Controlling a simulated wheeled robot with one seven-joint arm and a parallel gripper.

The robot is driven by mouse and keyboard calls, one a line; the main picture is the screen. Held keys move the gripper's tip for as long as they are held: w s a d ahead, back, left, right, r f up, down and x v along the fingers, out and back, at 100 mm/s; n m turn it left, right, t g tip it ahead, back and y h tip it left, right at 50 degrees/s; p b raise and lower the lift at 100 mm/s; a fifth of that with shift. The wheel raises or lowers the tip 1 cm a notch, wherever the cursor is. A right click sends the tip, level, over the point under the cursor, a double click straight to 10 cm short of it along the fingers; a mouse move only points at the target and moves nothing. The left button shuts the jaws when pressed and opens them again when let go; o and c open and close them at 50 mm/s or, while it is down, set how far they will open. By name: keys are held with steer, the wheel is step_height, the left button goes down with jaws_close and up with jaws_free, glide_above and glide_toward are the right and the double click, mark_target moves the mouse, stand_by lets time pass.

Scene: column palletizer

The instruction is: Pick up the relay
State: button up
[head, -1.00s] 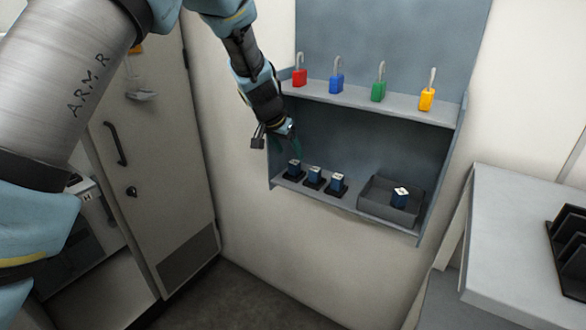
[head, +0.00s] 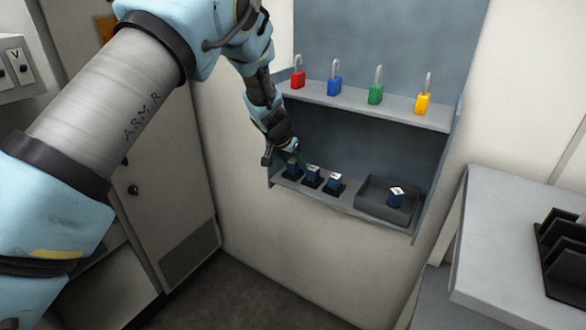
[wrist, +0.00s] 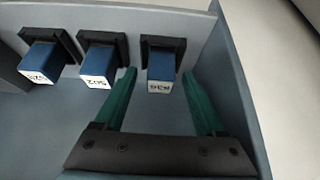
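Blue relays with white labelled tops stand in black sockets on the lower shelf. In the wrist view, the relay (wrist: 160,72) at the right of the row lies between and beyond the green fingers of my gripper (wrist: 160,92). The fingers are open, with a gap on each side of it. A second relay (wrist: 98,66) and a third relay (wrist: 42,62) stand to its left. In the head view, my gripper (head: 287,158) is at the left end of the row and partly hides the leftmost relay (head: 292,168). The middle relay (head: 313,174) and right relay (head: 334,181) show clearly.
A grey bin (head: 372,196) with another relay (head: 396,196) sits to the right on the shelf. Red, blue, green and yellow padlocks stand on the upper shelf (head: 350,103). The shelf's side wall (wrist: 240,85) is close beside my right finger in the wrist view.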

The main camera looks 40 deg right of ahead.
mark_target(293, 161)
jaws_close()
stand_by(0.4)
steer(key=shift+r+b, duration=0.35)
steer(key=shift+r, duration=0.25)
step_height(293, 161, up, 2)
steer(key=shift+d+r+b, duration=0.1)
steer(key=shift+r+b, duration=0.05)
steer(key=shift+b, duration=0.4)
steer(key=s+a+b, duration=0.2)
steer(key=a+b, duration=0.2)
steer(key=a, duration=0.4)
steer(key=s+a+b, duration=0.2)
steer(key=a+b, duration=0.2)
steer(key=a, duration=0.5)
steer(key=shift+s+a, duration=0.3)
